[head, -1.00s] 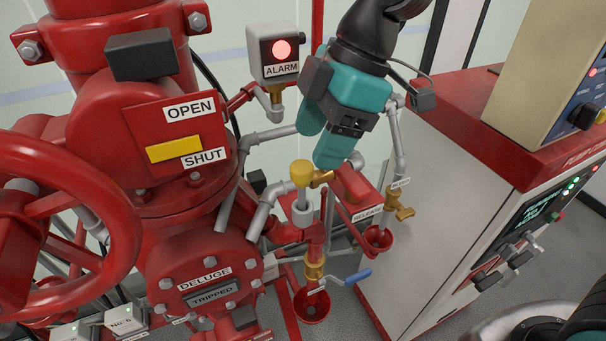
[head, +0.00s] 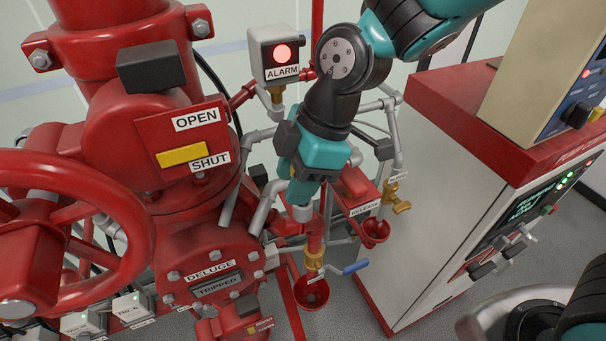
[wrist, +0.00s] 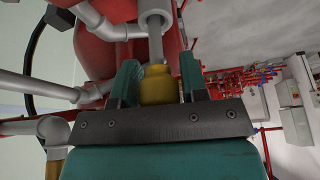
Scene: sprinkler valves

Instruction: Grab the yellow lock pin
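The yellow lock pin is a yellow knob on a grey rod. It shows in the wrist view (wrist: 158,86), between the two teal fingers of my gripper (wrist: 162,82). The grey collar (head: 302,213) below the knob is visible just under the fingers.
The red handwheel (head: 75,225) and deluge valve (head: 215,270) stand to the left. The alarm box (head: 277,55) is behind my gripper. Close on the right are a brass valve (head: 395,200), the red release part (head: 357,190) and a cabinet (head: 425,170). A blue-handled lever (head: 352,268) sits below.

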